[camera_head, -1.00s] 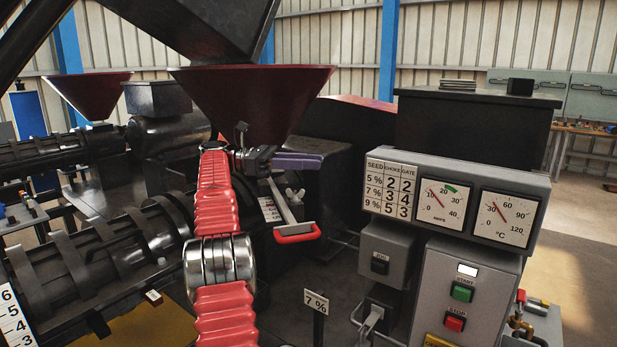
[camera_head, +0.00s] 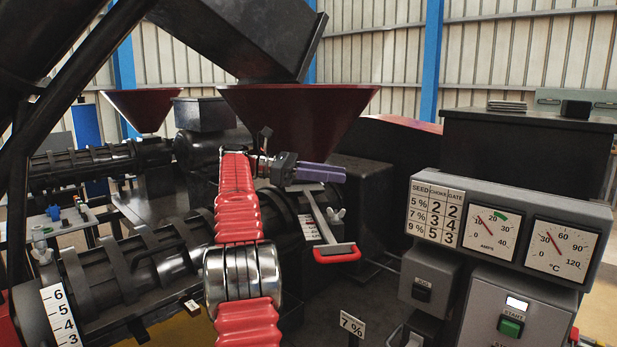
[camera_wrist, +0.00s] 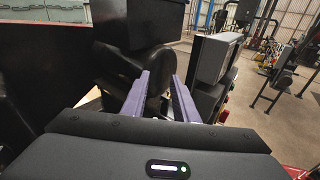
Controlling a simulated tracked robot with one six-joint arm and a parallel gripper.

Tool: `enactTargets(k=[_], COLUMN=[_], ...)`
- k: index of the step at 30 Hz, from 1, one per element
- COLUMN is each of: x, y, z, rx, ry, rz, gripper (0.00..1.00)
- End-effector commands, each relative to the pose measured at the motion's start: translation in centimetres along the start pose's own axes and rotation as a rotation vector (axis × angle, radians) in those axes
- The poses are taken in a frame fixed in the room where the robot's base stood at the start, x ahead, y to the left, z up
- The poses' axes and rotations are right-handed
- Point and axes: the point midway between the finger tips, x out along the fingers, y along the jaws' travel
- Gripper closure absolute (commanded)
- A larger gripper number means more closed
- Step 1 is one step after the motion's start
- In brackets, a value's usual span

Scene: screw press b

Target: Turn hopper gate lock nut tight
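In the head view, a pale wing nut (camera_head: 336,214), which looks like the gate lock nut, sits beside the gate slide below the dark red hopper (camera_head: 297,115). The gate slide ends in a red handle (camera_head: 338,252). My gripper (camera_head: 342,174) is above the wing nut, with its purple fingers pointing right and clear of it. In the wrist view my gripper (camera_wrist: 160,80) has its two purple fingers apart, with nothing between them. I cannot make out the wing nut in the wrist view. How tight it is cannot be told.
A control panel (camera_head: 500,220) with two gauges and a seed/choke/gate table stands at the right. A 7 % sign (camera_head: 352,325) stands in front. The ribbed press barrel (camera_head: 130,275) lies at the left. A dark machine housing (camera_head: 360,195) is behind the gate.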

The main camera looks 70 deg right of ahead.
Motion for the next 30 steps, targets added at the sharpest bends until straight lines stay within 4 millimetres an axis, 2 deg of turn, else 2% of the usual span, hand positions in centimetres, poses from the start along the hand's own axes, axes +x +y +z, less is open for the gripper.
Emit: enactTargets(k=[1, 8, 14, 23, 30], x=[-1.5, -7.5, -12.6, -19.5, -23.8], y=[-0.4, -2.5, -5.8, -13.3, -21.0], z=[0.2, -1.0, -2.6, -6.0, -9.2], rx=[0.015, 0.091, 0.154, 0.229, 0.271], ry=[0.031, 0.212, 0.396, 0.709, 0.979], rz=[0.048, 0.24, 0.373, 0.498, 0.527], gripper=[0.73, 0.73, 0.73, 0.73, 0.73])
